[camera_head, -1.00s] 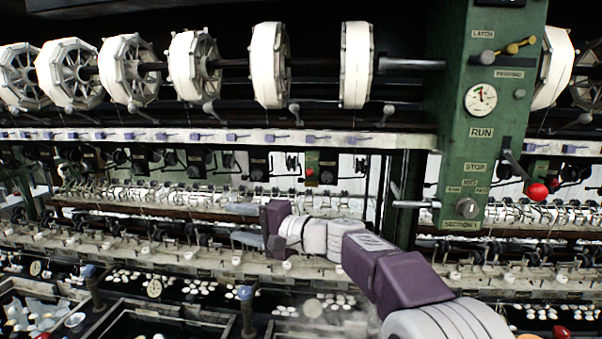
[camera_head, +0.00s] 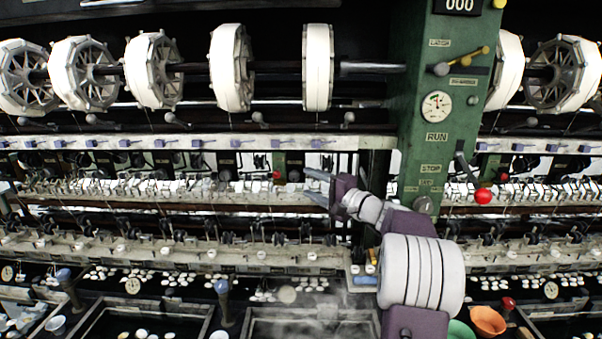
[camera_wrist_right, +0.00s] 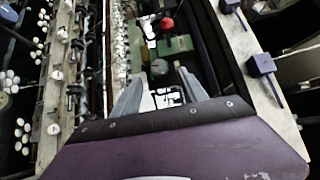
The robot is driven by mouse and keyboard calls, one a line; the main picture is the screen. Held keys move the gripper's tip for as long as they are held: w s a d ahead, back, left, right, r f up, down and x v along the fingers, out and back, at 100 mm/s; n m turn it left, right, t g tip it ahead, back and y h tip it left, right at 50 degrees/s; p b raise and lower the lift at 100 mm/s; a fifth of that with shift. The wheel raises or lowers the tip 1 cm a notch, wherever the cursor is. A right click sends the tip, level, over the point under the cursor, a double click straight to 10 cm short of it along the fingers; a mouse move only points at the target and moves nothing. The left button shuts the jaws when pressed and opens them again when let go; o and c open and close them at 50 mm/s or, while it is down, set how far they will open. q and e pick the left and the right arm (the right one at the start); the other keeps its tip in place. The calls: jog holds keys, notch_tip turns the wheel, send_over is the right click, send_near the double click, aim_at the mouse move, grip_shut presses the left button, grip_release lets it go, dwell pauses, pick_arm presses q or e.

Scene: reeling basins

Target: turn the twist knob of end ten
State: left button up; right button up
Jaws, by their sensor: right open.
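My right gripper (camera_head: 308,183) reaches in from the lower right, its open fingers pointing left toward the row of small fittings under the lavender-tabbed rail. In the right wrist view the two grey fingers (camera_wrist_right: 160,80) are apart with nothing between them. A round dark grey knob (camera_wrist_right: 159,67) lies just past the fingertips, near a green bracket (camera_wrist_right: 175,46) and a red knob (camera_wrist_right: 167,23). In the head view a small red knob (camera_head: 276,175) shows left of the fingertips. I cannot read any end number, so I cannot tell which knob is end ten's. My left gripper is out of view.
A green control post (camera_head: 425,110) with a red-ended lever (camera_head: 483,195) stands right of the gripper. White reels (camera_head: 318,67) hang above the pale rail (camera_head: 200,143). Basins (camera_head: 150,312) and blue-topped posts (camera_head: 222,287) are below.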

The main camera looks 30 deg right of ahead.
aim_at(298, 177)
jog(key=p+x, duration=0.1)
jog(key=x, duration=0.3)
jog(key=shift+w+a, duration=0.15)
jog(key=shift+w, duration=0.05)
grip_shut()
jog(key=shift+r+n+g, duration=0.1)
jog(key=shift+n+g, duration=0.3)
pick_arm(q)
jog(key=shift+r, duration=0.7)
pick_arm(e)
jog(key=shift+r+n+g, duration=0.1)
jog(key=shift+n+g, duration=0.4)
grip_release()
